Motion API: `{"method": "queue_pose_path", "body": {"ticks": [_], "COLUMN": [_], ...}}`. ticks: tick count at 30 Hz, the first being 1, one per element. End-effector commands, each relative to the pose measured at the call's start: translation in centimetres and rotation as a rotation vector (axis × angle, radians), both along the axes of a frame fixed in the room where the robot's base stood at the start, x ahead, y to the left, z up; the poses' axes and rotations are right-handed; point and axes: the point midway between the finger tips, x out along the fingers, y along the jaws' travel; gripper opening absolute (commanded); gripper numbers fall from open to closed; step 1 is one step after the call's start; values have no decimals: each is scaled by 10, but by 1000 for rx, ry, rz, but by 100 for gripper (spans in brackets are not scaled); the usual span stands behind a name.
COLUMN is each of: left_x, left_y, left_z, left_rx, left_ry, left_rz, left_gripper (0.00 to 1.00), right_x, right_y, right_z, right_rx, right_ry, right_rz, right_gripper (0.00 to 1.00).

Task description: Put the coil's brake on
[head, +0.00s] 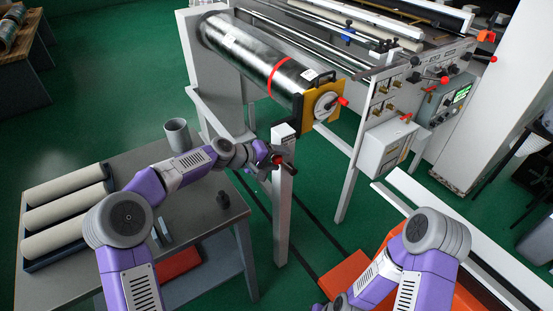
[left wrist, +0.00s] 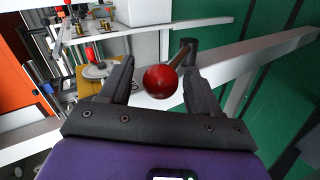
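The coil (head: 262,62) is a shiny silver roll with a red band, lying in the machine at the top centre. A yellow plate (head: 323,108) with a grey disc and a red handle (head: 342,101) is at its near end. A lever with a red ball knob (head: 278,160) is on the white post (head: 283,205); the left wrist view shows the knob (left wrist: 161,81) and its dark shaft (left wrist: 182,54). My left gripper (left wrist: 155,75) is open, with the knob between its fingers and gaps on both sides. My right gripper is below the head view's bottom edge.
A grey table (head: 195,222) at the left holds pale rolls (head: 62,188) and a grey cup (head: 177,135). A control panel (head: 440,100) and a white box (head: 385,148) with red-tipped levers stand on the right. Green floor shows around the post.

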Motion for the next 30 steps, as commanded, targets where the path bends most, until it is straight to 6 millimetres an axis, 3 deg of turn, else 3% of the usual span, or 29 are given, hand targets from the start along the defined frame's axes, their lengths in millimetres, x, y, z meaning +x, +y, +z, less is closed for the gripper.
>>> {"method": "queue_pose_path", "body": {"ticks": [8,21,30], "left_x": [-1,-32,-37], "left_y": [3,48,54], "left_z": [1,34,38], "left_rx": [3,2,1], "left_ry": [1,0,2], "left_rz": [0,2,-2], "left_gripper": [62,62,62], "right_x": [0,0,0], "right_y": [0,0,0], "right_z": [1,12,12], "right_rx": [0,0,0], "right_ry": [0,0,0], "right_rz": [0,0,0], "right_gripper": [0,0,0]}}
